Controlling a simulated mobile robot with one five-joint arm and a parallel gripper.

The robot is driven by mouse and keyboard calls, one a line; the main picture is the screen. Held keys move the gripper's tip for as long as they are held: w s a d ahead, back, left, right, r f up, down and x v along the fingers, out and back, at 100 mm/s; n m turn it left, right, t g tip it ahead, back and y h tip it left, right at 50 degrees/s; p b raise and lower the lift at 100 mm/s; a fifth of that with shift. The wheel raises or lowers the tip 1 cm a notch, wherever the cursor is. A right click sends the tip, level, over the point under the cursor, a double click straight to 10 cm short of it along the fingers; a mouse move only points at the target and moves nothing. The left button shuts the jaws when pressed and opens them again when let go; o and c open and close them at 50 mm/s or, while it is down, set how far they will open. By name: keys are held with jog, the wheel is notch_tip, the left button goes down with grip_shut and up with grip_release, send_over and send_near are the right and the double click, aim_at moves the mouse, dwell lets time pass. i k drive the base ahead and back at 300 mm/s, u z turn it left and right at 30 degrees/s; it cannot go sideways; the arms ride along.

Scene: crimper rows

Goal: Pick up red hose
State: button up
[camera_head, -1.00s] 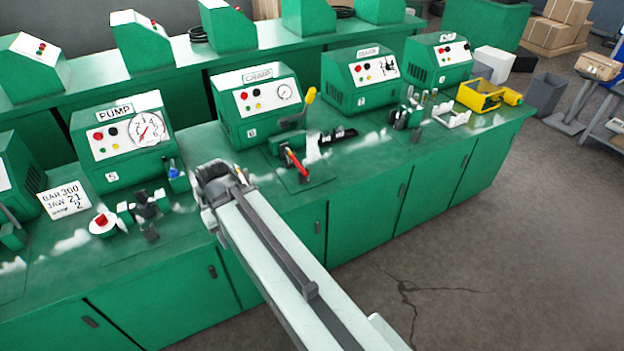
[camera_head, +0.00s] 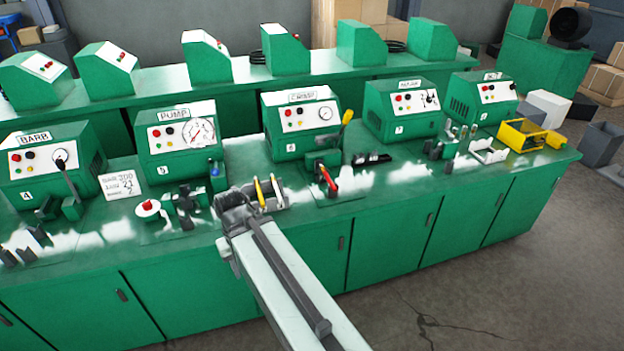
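A short red piece (camera_head: 327,180), which looks like the red hose, sits tilted at the dark clamp in front of the CRIMP machine (camera_head: 300,125). My gripper (camera_head: 236,203) is at the end of the pale arm, over the front of the bench, to the left of the red piece and apart from it. I see the gripper from behind and above, so its fingertips are hidden and I cannot tell whether it holds anything. A yellow-handled lever (camera_head: 346,119) rises beside the CRIMP clamp.
Yellow and white pen-like sticks (camera_head: 262,193) stand in a holder just right of my gripper. The PUMP machine (camera_head: 180,141) and a round white piece with a red top (camera_head: 148,208) are to the left. A yellow frame (camera_head: 521,135) lies at the bench's right end.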

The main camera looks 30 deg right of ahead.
aim_at(322, 169)
jog(key=u, duration=0.15)
jog(key=i, duration=1.5)
jog(key=z, duration=0.05)
